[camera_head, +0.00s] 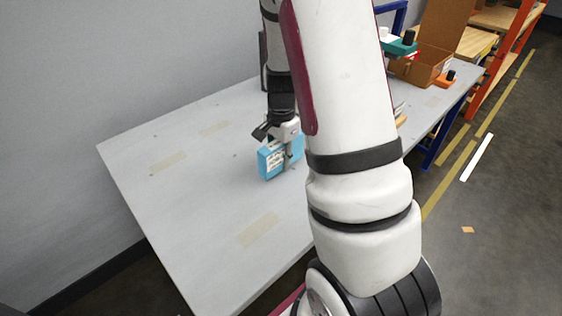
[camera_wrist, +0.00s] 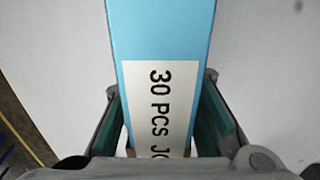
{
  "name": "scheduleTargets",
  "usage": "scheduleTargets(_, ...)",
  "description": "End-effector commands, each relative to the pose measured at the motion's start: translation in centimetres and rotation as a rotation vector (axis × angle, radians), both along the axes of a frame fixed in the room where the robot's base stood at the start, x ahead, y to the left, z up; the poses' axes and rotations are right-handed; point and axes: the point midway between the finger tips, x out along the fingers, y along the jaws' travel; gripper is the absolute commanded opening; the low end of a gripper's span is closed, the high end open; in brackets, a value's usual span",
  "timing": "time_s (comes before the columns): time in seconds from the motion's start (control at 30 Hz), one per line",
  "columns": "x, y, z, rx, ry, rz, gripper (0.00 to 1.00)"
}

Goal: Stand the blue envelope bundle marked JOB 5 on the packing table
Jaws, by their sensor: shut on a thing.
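The blue envelope bundle (camera_head: 271,161) is upright on or just above the grey packing table (camera_head: 190,190), with a white label on its side. I cannot tell whether it touches the tabletop. In the wrist view the blue bundle (camera_wrist: 160,30) runs between the fingers, and its label reads "30 PCS JO", with the rest hidden by my gripper. My gripper (camera_head: 287,150) points down from above and is shut on the bundle. In the wrist view its fingers (camera_wrist: 165,125) lie on both sides of it.
Tan tape strips (camera_head: 260,230) mark the tabletop. An open cardboard box (camera_head: 422,66), a green-and-black item (camera_head: 400,44) and an orange item (camera_head: 445,78) are at the table's far right end. The table's left half is clear. Orange shelving (camera_head: 505,60) stands beyond.

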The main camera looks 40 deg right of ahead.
Motion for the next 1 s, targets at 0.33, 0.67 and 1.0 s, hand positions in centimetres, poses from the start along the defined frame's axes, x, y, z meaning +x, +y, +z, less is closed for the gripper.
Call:
scheduleTargets(0.33,0.0,0.0,-1.6,0.000,-0.001,0.001,0.00)
scheduleTargets(0.67,0.0,0.0,-1.9,0.000,0.000,0.000,0.46)
scheduleTargets(1.0,0.0,0.0,-1.2,-0.001,-0.002,0.002,0.46)
